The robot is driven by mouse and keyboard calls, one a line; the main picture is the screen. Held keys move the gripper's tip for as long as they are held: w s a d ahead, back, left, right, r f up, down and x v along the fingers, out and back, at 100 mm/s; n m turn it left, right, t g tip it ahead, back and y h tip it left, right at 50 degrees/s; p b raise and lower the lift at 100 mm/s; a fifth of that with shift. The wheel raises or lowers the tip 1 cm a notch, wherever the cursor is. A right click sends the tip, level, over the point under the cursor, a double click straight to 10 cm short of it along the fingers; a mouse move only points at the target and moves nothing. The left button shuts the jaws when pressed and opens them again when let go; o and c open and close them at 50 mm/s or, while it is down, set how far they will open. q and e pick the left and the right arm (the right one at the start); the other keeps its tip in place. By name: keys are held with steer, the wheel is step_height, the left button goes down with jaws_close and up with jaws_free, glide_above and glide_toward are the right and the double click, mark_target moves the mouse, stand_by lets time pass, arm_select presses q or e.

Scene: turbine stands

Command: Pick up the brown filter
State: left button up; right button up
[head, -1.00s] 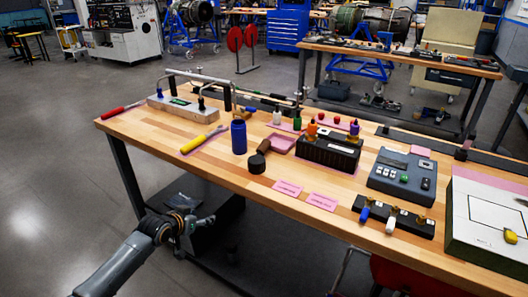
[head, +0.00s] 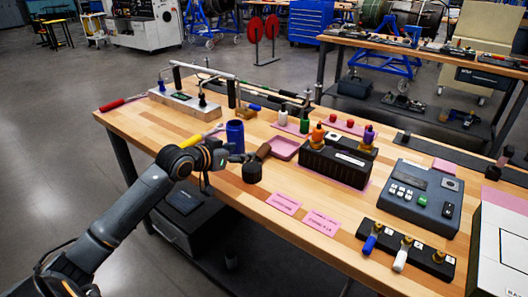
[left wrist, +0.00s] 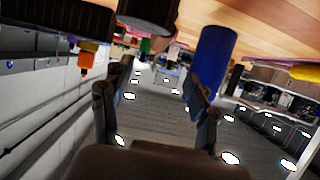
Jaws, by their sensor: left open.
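A brown piece (head: 263,151), which looks like the brown filter, lies on the wooden bench beside a short black cylinder (head: 252,173). I cannot tell whether the two touch. My left gripper (head: 238,158) is over the bench's near edge, just left of the black cylinder and close in front of a blue can (head: 236,134). In the left wrist view my left gripper (left wrist: 158,78) is open and empty. A dark round thing (left wrist: 150,12) shows at the top there, and the blue can (left wrist: 212,55) stands by one finger. My right gripper is out of view.
A yellow-handled tool (head: 200,137) lies left of the can.

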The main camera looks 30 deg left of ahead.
mark_target(262, 148)
arm_select(q)
steer(key=x, duration=0.4)
steer(key=shift+w+f, duration=0.1)
steer(key=shift+w, duration=0.25)
steer(key=shift+x, duration=0.85)
steer(key=shift+w+d+f+p, duration=0.1)
steer(key=shift+w+f+p, duration=0.1)
steer(key=shift+w+p, duration=0.15)
steer(key=x, duration=0.3)
steer(key=shift+w+f, duration=0.1)
steer(key=shift+f, duration=0.2)
steer(key=shift+w+f, duration=0.15)
steer(key=shift+w, duration=0.15)
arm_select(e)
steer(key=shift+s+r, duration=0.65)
arm_select(q)
jaws_close()
steer(key=shift+r, duration=0.2)
